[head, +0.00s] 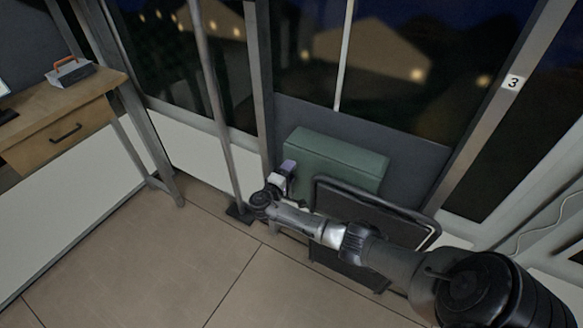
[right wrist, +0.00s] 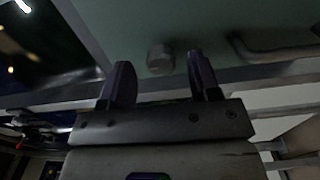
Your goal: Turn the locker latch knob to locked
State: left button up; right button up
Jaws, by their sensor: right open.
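The green locker (head: 338,158) stands against the dark wall panel below the window in the head view. Its greenish face (right wrist: 215,18) fills the top of the right wrist view. The small round grey latch knob (right wrist: 160,58) sticks out there; how it is turned is too dim to tell. My right gripper (head: 288,168) is at the locker's left end in the head view and hides the knob. In the right wrist view the right gripper (right wrist: 160,78) is open, with one finger on each side of the knob and visible gaps between. My left gripper is not in view.
A black-framed panel (head: 405,222) stands in front of the locker, beneath my right arm. A grey pole (head: 212,100) rises left of the gripper. A wooden desk (head: 62,122) with a toolbox-like case (head: 70,73) is at far left. Floor at front left is clear.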

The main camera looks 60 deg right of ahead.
jog(key=a+p, duration=0.2)
jog(key=a, duration=0.9)
jog(key=shift+s+a, duration=0.15)
jog(key=shift+a, duration=0.15)
